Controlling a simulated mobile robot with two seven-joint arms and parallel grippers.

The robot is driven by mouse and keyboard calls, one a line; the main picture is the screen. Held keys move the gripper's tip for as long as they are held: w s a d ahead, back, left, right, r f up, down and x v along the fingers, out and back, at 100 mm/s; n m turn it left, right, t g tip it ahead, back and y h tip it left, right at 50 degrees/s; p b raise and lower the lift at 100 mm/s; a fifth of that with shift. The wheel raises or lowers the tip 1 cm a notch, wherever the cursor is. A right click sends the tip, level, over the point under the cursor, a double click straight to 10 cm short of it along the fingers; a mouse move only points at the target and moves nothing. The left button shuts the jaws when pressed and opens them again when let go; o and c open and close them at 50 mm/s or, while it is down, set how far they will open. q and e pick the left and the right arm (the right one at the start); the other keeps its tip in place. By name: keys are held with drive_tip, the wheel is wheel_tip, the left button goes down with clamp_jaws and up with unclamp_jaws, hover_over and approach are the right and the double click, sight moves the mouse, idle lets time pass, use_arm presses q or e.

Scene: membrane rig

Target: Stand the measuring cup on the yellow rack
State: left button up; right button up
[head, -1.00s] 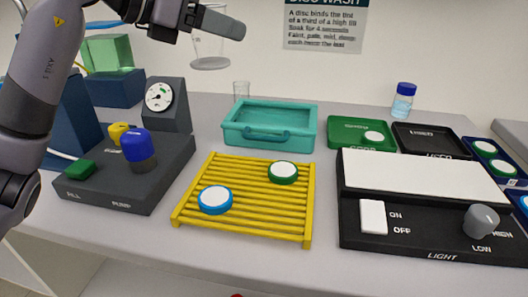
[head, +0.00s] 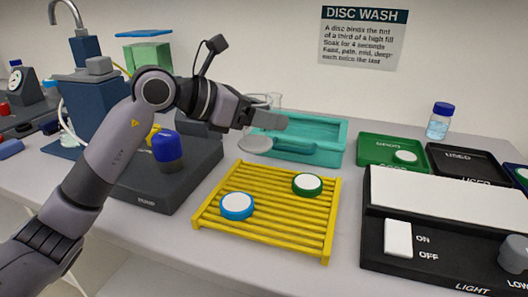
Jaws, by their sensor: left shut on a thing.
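The yellow rack (head: 276,228) lies flat on the bench in the middle. A blue-rimmed white disc (head: 237,206) and a green-rimmed white disc (head: 307,184) lie on its slats. My left gripper (head: 268,121) is shut on the clear measuring cup (head: 256,145). It holds the cup upright, seen just above the rack's far left corner and in front of the teal basin. The fingers cover part of the cup's wall. The cup looks empty and apart from the rack. My right gripper is not in view.
A dark pump block (head: 150,199) with a blue knob is left. The black light box (head: 440,239) is right. The rack's near right slats are bare.

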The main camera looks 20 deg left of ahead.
use_arm(q)
wheel_tip(320, 180, down, 7)
drive_tip(key=shift+f, duration=0.15)
idle(0.4)
drive_tip(key=shift+f+b, duration=0.1)
drive_tip(key=shift+b, duration=0.2)
drive_tip(key=shift+f, duration=0.2)
drive_tip(key=o, duration=1.1)
drive_tip(key=shift+r, duration=0.1)
drive_tip(key=shift+c, duration=0.2)
drive_tip(key=shift+r, duration=0.1)
